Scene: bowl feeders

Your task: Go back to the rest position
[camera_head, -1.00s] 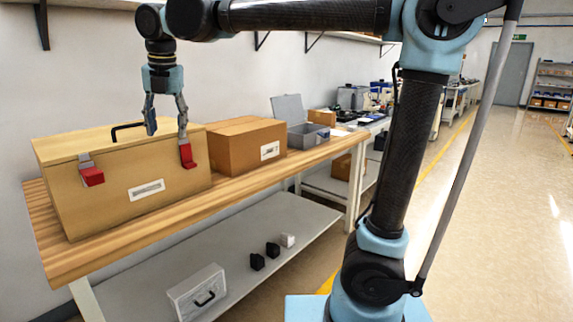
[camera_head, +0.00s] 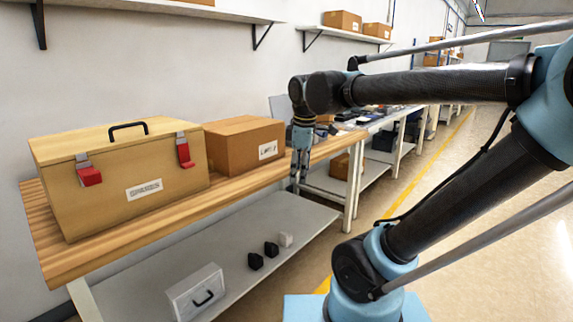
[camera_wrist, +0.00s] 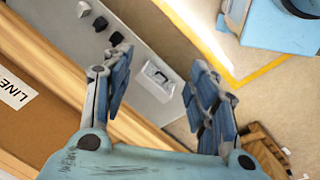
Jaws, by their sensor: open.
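My gripper (camera_head: 299,176) hangs pointing down in the head view, just past the right side of the cardboard box and in front of the bench edge. In the wrist view its two fingers (camera_wrist: 158,95) are spread apart with nothing between them. The wooden case (camera_head: 115,185) with a black handle and red latches stands closed on the wooden bench (camera_head: 50,243), well to the left of my gripper.
A cardboard box (camera_head: 228,147) stands beside the case. The lower grey shelf (camera_head: 225,242) holds a white case (camera_head: 197,291) and several small blocks (camera_head: 271,249). Further tables (camera_head: 372,125) stand behind my gripper. Floor (camera_head: 470,215) at right is open.

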